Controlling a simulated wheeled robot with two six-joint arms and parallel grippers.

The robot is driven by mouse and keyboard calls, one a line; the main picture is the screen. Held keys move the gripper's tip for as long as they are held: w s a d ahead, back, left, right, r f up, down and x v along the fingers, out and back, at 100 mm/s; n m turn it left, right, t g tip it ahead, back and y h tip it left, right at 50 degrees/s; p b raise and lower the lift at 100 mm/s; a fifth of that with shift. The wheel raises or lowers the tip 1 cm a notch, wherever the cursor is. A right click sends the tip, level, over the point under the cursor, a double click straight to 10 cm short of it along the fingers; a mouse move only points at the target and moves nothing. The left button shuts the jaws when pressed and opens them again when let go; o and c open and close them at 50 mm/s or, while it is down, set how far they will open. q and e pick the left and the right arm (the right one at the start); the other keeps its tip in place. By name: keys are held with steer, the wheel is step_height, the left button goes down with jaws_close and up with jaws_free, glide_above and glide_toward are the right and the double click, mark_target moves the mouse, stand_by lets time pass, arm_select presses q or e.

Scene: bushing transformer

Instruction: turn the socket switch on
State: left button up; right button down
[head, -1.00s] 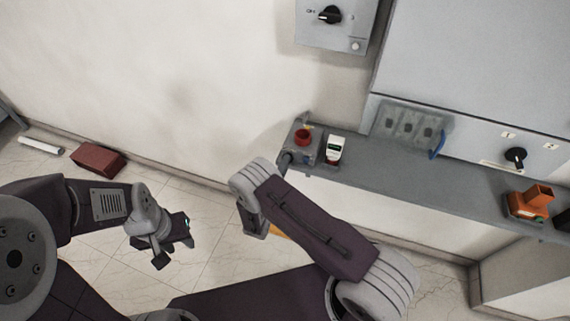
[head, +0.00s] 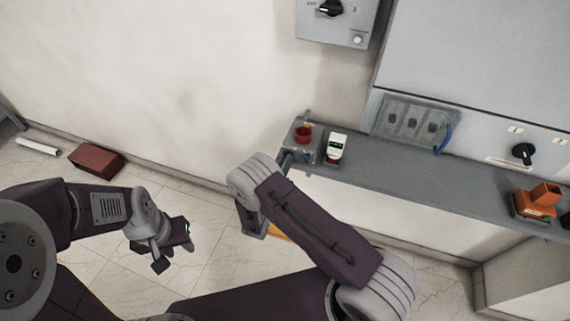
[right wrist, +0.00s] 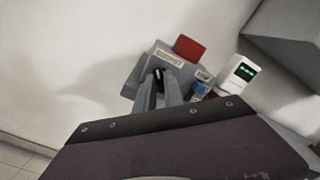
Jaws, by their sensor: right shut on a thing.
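The socket box (head: 298,146) is a small grey box with a red cap (head: 303,133), at the left end of the grey shelf. In the right wrist view, the box (right wrist: 133,82) carries a pale label, the red cap (right wrist: 189,47) and a small black switch (right wrist: 158,76). My right gripper (right wrist: 160,84) has its grey fingers closed around the switch; they partly hide it, so its exact angle is unclear. In the head view my right wrist mostly hides this grip. My left gripper (head: 171,248) hangs open and empty over the floor, far from the box.
A white device with a green display (head: 336,147) stands just right of the box. Further right on the shelf (head: 400,174) is an orange item (head: 538,200). A cabinet with a black knob (head: 524,154) rises behind. A red brick-like block (head: 96,160) lies on the floor.

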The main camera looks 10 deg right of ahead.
steer(key=shift+f+m+b, duration=0.1)
steer(key=shift+m+b, duration=1.2)
steer(key=shift+m, duration=2.8)
steer(key=c, duration=1.7)
jaws_free()
steer(key=b+v, duration=0.1)
steer(key=v, duration=0.8)
